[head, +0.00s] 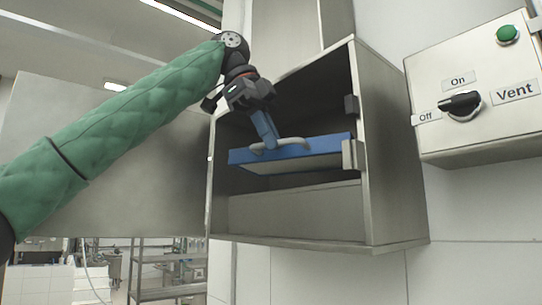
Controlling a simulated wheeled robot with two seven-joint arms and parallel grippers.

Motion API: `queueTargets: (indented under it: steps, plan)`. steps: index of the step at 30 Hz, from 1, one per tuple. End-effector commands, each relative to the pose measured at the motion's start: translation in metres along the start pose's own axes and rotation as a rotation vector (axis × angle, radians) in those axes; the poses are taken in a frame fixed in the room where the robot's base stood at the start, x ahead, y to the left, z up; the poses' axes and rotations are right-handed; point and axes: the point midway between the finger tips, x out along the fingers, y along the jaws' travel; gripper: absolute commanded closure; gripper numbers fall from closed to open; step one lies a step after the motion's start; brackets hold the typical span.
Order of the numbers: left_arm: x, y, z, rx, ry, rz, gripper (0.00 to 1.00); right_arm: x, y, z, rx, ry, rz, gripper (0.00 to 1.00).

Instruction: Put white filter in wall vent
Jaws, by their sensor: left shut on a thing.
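The wall vent is an open steel box (395,160) on the wall, with its door (120,150) swung open to the left. A flat filter (325,147) with a blue frame and a pale underside is inside the box opening, roughly level. A grey handle (293,142) is on its front edge. My left gripper (265,135) reaches in from the upper left and is shut on the filter at its handle. The fingertips partly cover the handle. The filter's far side is hidden inside the dark box. My right gripper is not in view.
A small bracket (350,155) is at the opening's right edge. Metal shelves (160,270) stand below left.

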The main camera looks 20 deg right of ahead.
Motion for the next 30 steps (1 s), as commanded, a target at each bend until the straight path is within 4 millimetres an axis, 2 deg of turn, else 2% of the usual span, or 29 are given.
queueTargets:
  steps: [8,16,26,27,30]
  plan:
    - [0.013,0.004,0.007,-0.001,-0.001,0.000,1.00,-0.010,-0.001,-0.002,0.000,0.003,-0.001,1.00]
    - [0.039,0.009,0.017,-0.001,-0.001,0.000,1.00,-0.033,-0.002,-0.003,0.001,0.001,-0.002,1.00]
    - [0.047,0.008,0.018,-0.001,0.001,-0.001,1.00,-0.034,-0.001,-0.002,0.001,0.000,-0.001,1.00]
    - [0.048,0.008,0.019,-0.001,0.001,0.000,0.88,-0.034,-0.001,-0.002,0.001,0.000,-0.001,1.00]
    - [0.047,0.008,0.019,-0.001,0.001,0.000,0.68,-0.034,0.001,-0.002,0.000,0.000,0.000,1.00]
